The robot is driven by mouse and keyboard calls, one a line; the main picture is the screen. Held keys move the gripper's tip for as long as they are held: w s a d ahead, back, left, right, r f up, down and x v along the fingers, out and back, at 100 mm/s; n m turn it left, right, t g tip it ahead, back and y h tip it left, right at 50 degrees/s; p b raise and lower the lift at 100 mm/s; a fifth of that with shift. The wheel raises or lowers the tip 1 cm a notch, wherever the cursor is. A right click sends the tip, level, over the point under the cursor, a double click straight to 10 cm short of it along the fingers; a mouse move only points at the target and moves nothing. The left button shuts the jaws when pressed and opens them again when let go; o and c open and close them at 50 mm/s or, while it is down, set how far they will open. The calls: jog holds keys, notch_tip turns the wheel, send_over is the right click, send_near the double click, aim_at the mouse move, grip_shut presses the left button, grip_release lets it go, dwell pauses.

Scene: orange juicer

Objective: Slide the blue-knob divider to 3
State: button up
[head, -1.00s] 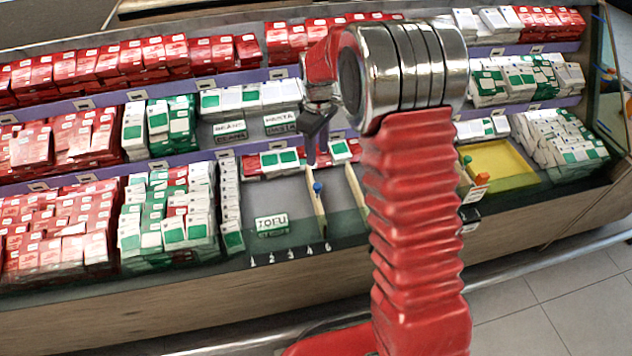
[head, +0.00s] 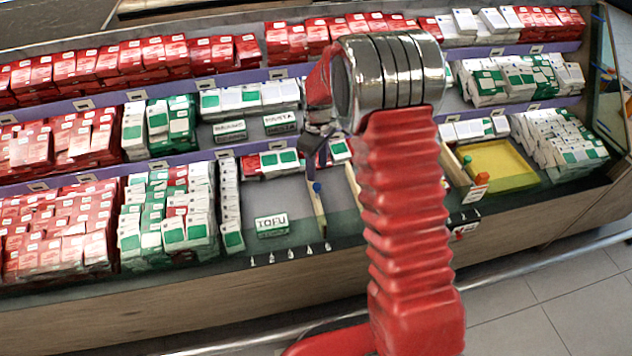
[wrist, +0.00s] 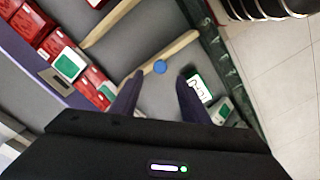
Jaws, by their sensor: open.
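The blue knob (head: 317,187) sits on a thin wooden divider (head: 320,215) in the lower shelf bay, by the rightmost of several white marks on the front edge. In the wrist view the blue knob (wrist: 160,67) lies beyond and between the two dark fingers of my gripper (wrist: 158,82), on the pale divider (wrist: 140,76). My gripper (head: 313,168) is open and empty, and its fingertips appear just above the knob in the head view. I cannot tell whether they touch it. The digits on the marks are too small to read.
A TOFU box (head: 271,225) stands left of the divider, with bare shelf between. A second wooden divider (head: 354,186) is to the right, partly behind my arm. Green-and-white boxes (head: 232,215) line the left side. A yellow tray (head: 505,165) lies farther right.

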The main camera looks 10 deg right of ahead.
aim_at(317, 185)
notch_tip(317, 185, down, 7)
jog(key=shift+f, duration=0.15)
jog(key=shift+c, duration=0.5)
grip_shut()
dwell(0.4)
